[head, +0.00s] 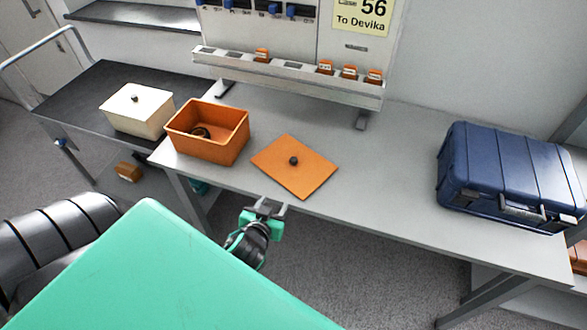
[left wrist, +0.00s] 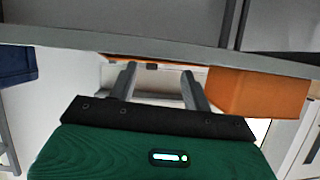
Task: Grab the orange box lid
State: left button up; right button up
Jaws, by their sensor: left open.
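The orange box lid (head: 310,178) lies flat on the grey table near its front edge, with a dark round knob (head: 294,161) in its middle. The open orange box (head: 222,151) stands left of the lid with a dark ring-like thing inside; it also shows at the right of the left wrist view (left wrist: 255,97). My left gripper (head: 265,205) is open and empty, just in front of the table edge and apart from the lid. In the left wrist view its fingers (left wrist: 158,76) point toward the table edge, and only a thin orange strip shows beyond them. My right gripper is not seen.
A cream lidded box (head: 138,112) stands on a dark surface at left. A blue case (head: 505,175) is at the table's right. A panel rack (head: 300,78) with small orange pieces stands behind. The table (head: 390,185) is clear between lid and case.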

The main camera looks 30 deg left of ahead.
pick_arm(q)
notch_tip(320, 180, up, 3)
jog(key=t, duration=0.1)
jog(key=t+p, duration=0.2)
send_near(292, 163)
jog(key=x, duration=0.3)
jog(key=shift+w+r, duration=0.15)
jog(key=shift+r, duration=0.2)
jog(key=shift+w+f, duration=0.1)
jog(key=shift+w, duration=0.25)
jog(key=shift+w+a, duration=0.15)
jog(key=shift+w, duration=0.15)
jog(key=x, duration=0.3)
jog(key=shift+w+a+f, duration=0.1)
jog(key=shift+f, duration=0.3)
jog(key=shift+w+a+f+p, duration=0.15)
jog(key=shift+w+p, duration=0.15)
jog(key=shift+w, duration=0.2)
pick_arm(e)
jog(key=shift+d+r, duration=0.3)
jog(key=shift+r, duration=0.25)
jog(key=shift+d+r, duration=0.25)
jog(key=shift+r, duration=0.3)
pick_arm(q)
jog(key=shift+c, duration=0.2)
